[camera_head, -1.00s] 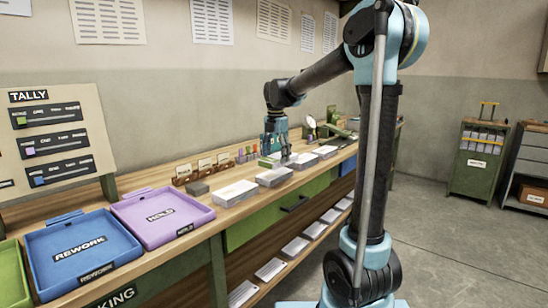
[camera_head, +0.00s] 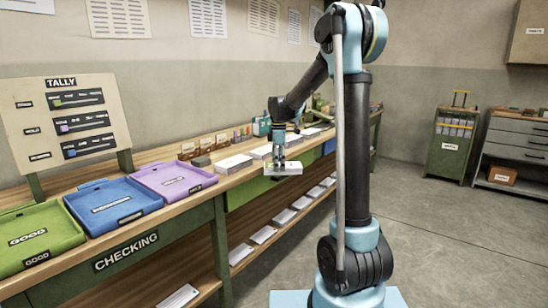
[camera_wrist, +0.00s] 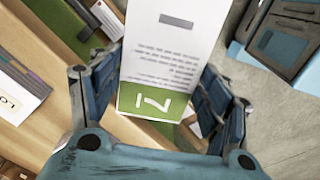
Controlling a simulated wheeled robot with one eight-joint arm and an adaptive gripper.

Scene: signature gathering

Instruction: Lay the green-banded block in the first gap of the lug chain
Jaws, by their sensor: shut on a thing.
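The green-banded block (camera_head: 290,170) is held in my gripper (camera_head: 279,160), out over the front edge of the bench in the head view. In the wrist view the block (camera_wrist: 170,50) is a white, printed slab with a green end band bearing a white mark. My gripper's fingers (camera_wrist: 160,95) are shut on its two sides. I cannot make out the lug chain in either view.
Green GOOD (camera_head: 38,232), blue (camera_head: 115,200) and purple (camera_head: 175,177) trays sit at the left of the bench. White stacks (camera_head: 234,163) line the bench top, with several more on the lower shelf (camera_head: 265,235). Floor at right is open; cabinets (camera_head: 452,142) stand beyond.

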